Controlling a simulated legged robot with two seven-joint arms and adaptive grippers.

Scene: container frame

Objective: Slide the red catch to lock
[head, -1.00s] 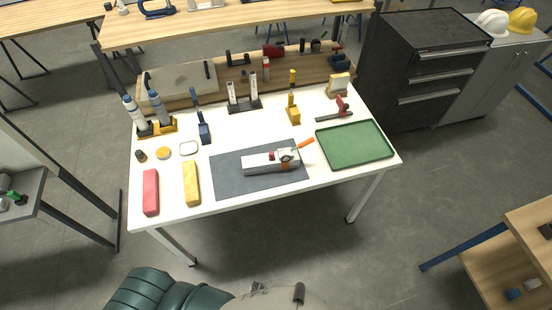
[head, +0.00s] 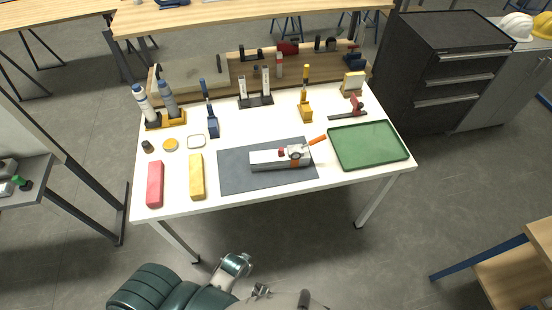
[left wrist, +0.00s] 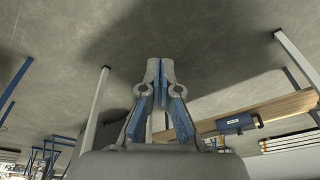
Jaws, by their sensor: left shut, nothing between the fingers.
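A light grey fixture (head: 270,162) lies on a dark grey mat (head: 235,179) on the white table. A small red part (head: 281,152), which looks like the catch, sits on top of the fixture. Beside it is a round metal piece with an orange handle (head: 317,139) pointing right. My left arm shows at the bottom of the head view, well short of the table. In the left wrist view my left gripper (left wrist: 159,68) is shut and empty, with grey floor beyond its tips. My right gripper is not in view.
A green tray (head: 368,143) lies right of the mat. A red block (head: 155,184) and a yellow block (head: 196,176) lie left of it. Bottles, clamps and brushes stand along the table's back. The floor before the table is open.

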